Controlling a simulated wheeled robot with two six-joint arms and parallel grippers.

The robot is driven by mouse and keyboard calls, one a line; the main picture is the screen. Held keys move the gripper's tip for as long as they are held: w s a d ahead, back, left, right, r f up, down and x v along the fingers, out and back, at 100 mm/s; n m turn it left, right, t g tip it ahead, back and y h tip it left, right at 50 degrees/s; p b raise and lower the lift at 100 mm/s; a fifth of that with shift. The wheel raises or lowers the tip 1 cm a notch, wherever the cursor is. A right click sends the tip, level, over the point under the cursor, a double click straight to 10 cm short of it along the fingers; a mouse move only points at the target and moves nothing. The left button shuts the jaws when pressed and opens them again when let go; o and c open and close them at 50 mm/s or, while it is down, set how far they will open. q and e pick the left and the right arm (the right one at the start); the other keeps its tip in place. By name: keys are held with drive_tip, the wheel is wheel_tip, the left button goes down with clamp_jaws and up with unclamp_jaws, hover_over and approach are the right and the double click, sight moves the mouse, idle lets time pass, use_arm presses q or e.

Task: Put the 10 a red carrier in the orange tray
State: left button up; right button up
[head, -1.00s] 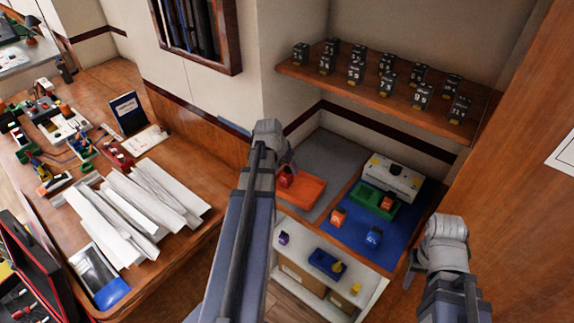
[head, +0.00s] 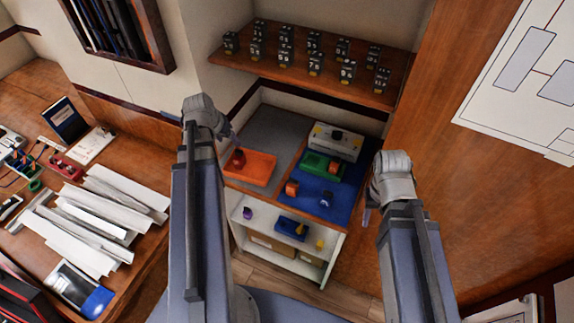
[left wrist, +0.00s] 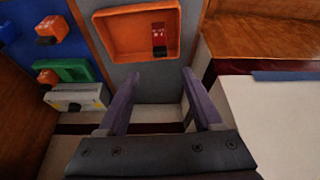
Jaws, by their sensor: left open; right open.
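The red carrier (head: 238,159) sits inside the orange tray (head: 262,168) near its left end. In the left wrist view the red carrier (left wrist: 158,33) has white marking on its face and a dark end, and lies within the walls of the orange tray (left wrist: 124,38). I cannot read its rating for sure. My left gripper (left wrist: 160,77) is open and empty, its fingers apart just off the tray's edge. In the head view its arm hides most of it. My right gripper (head: 367,212) is open, right of the shelf unit, touching nothing I can see.
A blue mat (head: 340,205) holds an orange carrier (head: 291,188), a blue carrier (head: 326,199), a green tray (head: 310,172) and a white box (head: 335,142). Below is a blue tray (head: 287,228). A wooden shelf (head: 290,75) with several black breakers hangs above. A wooden panel stands right.

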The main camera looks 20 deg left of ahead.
use_arm(q)
drive_tip(key=d+f+m+g, duration=0.1)
drive_tip(key=d+m+g, duration=0.2)
drive_tip(key=d, duration=2)
drive_tip(key=s+d+g, duration=0.1)
drive_tip(key=s+d, duration=0.3)
drive_tip(key=d, duration=0.3)
drive_tip(key=s+d+m+g+y, duration=0.1)
drive_tip(key=s+d, duration=0.4)
drive_tip(key=d, duration=0.2)
drive_tip(key=shift+d+f+m, duration=0.25)
drive_tip(key=shift+d+m, duration=0.05)
drive_tip(key=shift+d, duration=0.05)
